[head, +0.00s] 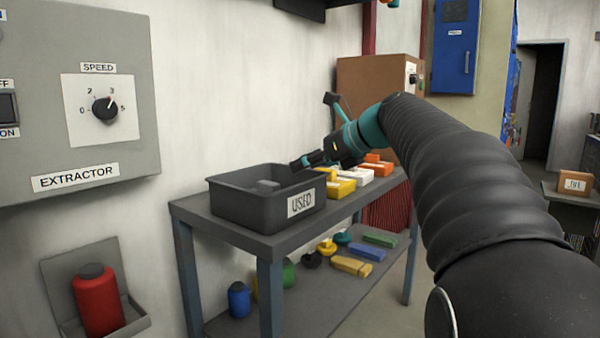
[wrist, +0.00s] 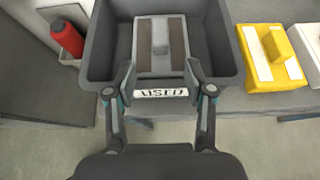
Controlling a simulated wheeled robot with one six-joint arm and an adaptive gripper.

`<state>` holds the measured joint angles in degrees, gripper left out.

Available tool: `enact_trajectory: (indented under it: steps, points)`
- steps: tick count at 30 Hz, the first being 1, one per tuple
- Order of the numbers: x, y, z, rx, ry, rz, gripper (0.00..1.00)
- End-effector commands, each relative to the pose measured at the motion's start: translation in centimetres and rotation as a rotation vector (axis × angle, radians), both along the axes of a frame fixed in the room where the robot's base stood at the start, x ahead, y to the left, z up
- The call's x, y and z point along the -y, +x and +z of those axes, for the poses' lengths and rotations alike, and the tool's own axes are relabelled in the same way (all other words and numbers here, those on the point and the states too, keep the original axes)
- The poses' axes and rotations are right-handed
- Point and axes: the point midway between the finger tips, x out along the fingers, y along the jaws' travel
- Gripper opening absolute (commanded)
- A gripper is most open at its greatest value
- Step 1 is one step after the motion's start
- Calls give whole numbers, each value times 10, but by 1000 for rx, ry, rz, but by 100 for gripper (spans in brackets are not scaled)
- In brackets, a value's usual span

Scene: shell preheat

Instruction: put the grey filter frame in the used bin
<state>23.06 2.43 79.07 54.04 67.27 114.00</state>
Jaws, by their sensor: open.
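The dark grey used bin (head: 240,211) stands on the left end of the metal table, with a "USED" label on its front. It also shows in the wrist view (wrist: 97,60). The grey filter frame (wrist: 160,68) lies inside the bin in the wrist view, with two brown strips and a small raised grip in its middle.
Yellow (head: 338,186), white (head: 356,174) and orange (head: 377,163) frames lie in a row right of the bin on the table (head: 275,240). Several coloured items sit on the lower shelf. A red bottle (head: 97,300) is in a wall holder at left, below the extractor panel (head: 75,100).

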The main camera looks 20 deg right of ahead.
Motion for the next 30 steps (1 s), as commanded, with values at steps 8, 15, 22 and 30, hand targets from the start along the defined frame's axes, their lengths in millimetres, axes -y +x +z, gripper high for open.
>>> enact_trajectory:
  steps: [8,15,22,30]
  points:
    - [2,-3,2,0,0,0,54]
    - [-21,-32,-22,47,-210,108,54]
    - [-57,-113,-94,170,-746,467,54]
    - [-73,-221,-190,349,-1358,1068,54]
